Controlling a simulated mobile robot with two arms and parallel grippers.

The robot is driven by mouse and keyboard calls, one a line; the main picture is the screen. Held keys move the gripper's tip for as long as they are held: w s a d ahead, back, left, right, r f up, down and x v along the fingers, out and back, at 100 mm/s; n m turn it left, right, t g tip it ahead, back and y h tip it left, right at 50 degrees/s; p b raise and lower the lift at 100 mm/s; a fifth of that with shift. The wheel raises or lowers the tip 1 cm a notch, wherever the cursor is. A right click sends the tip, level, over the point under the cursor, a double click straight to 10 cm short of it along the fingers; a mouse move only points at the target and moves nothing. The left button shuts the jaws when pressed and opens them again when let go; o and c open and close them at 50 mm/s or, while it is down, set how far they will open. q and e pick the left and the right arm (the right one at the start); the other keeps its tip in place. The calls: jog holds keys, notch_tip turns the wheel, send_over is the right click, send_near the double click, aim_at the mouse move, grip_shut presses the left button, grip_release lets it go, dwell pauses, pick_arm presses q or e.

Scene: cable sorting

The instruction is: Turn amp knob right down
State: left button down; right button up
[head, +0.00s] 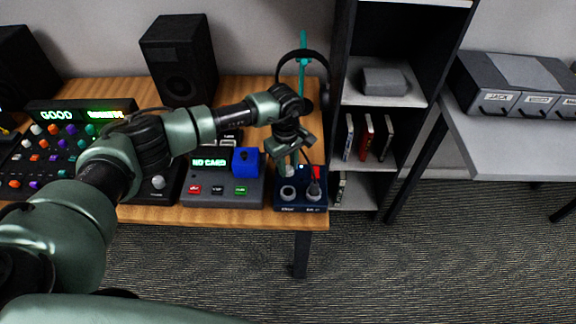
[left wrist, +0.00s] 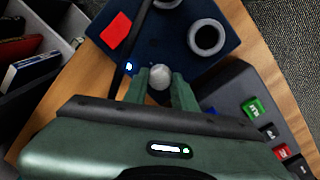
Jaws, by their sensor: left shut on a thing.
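The amp is a small dark blue box (head: 287,207) at the right front corner of the wooden desk. It also shows in the left wrist view (left wrist: 145,40). Its round silver-grey knob (left wrist: 160,77) sits between the fingertips of my left gripper (left wrist: 161,84), which is shut on it. In the head view my left gripper (head: 288,163) reaches down onto the back of the amp, and the knob is mostly hidden by the fingers. A red patch (left wrist: 116,30), a small blue light (left wrist: 128,68) and ring-shaped sockets (left wrist: 207,37) are on the amp's top. My right gripper is not in view.
A grey device reading "NO CARD" (head: 222,191) with a blue block (head: 246,162) stands just left of the amp. Headphones hang on a teal stand (head: 303,50) behind it. A black shelf (head: 372,195) with books stands close on the right. A cable runs near the gripper.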

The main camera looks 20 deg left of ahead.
pick_arm(q)
jog(key=n+b, duration=0.1)
jog(key=n, duration=0.2)
jog(key=shift+f+b, duration=0.1)
jog(key=shift+b, duration=0.2)
jog(key=n+b, duration=0.1)
jog(key=n, duration=0.1)
jog(key=shift+n, duration=0.4)
jog(key=n+b, duration=0.2)
jog(key=n, duration=0.3)
jog(key=shift+y, duration=0.3)
jog(key=n+b, duration=0.1)
jog(key=n, duration=0.5)
jog(key=shift+d+n, duration=0.15)
jog(key=shift+n, duration=0.25)
jog(key=n, duration=0.2)
jog(key=n+b, duration=0.1)
jog(key=n, duration=0.2)
jog(key=shift+r+n, duration=0.2)
jog(key=shift+n, duration=0.1)
jog(key=c, duration=1.1)
grip_release()
jog(key=shift+s, duration=0.1)
jog(key=shift+c, duration=0.2)
